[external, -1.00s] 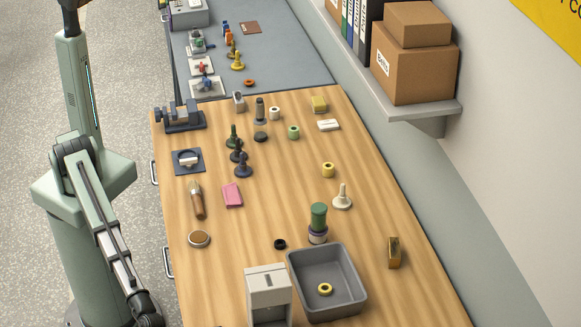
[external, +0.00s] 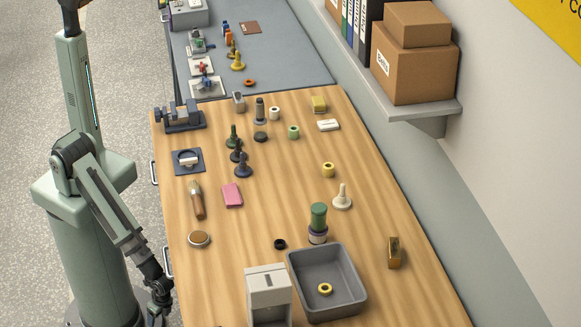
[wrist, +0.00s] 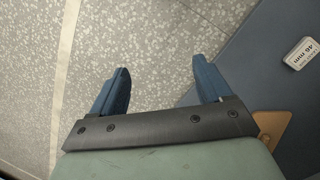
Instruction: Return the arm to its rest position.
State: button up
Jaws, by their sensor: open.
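My gripper (wrist: 160,65) shows in the wrist view with its two blue fingers wide apart and nothing between them. Speckled grey floor lies behind the fingers. In the external view my arm stands at the left, beside the table, with its forearm bent down toward the bottom edge. The wrist end is near the table's left edge, and I cannot make out the fingers there.
The wooden table (external: 360,270) holds a grey bin (external: 362,300) with a yellow ring (external: 325,289) inside, a white dispenser (external: 268,280), a brush (external: 197,203) and several bobbins. A dark blue surface (wrist: 250,75) with a "46 mm" label (wrist: 301,54) fills the wrist view's right side.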

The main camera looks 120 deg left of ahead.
jog(key=s+a+g+y, duration=0.1)
jog(key=s+a+g, duration=0.2)
jog(key=s, duration=1.1)
jog(key=a, duration=0.2)
jog(key=shift+a+r+n+g, duration=0.4)
